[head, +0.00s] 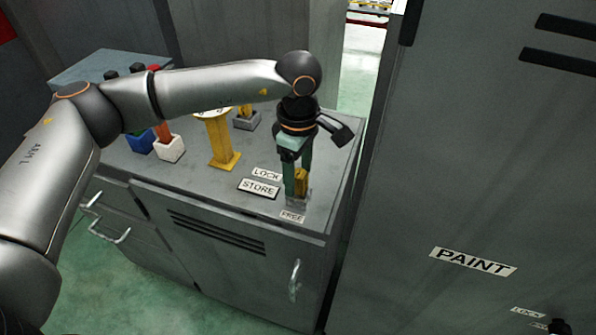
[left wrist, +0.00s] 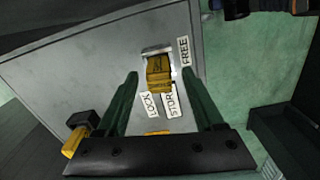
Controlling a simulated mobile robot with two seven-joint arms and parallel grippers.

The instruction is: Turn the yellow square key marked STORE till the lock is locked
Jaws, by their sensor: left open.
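The yellow square key (head: 301,182) stands in a grey lock base (head: 298,203) near the front right corner of the grey cabinet top. The STORE label (head: 259,188) lies to its left, with LOCK (head: 265,174) behind STORE and FREE (head: 292,216) in front of the base. My left gripper (head: 297,188) points down at the key with its green fingers. In the left wrist view the key (left wrist: 159,75) sits between the open, spread fingers (left wrist: 159,78), with gaps on both sides. The head view partly hides the key behind a finger. My right gripper is not seen.
A yellow stand (head: 222,142), another yellow key in a grey base (head: 246,118), and red (head: 163,133) and blue (head: 139,141) items stand farther left on the cabinet. A tall grey PAINT cabinet (head: 473,262) rises to the right. The cabinet front has handles (head: 294,281).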

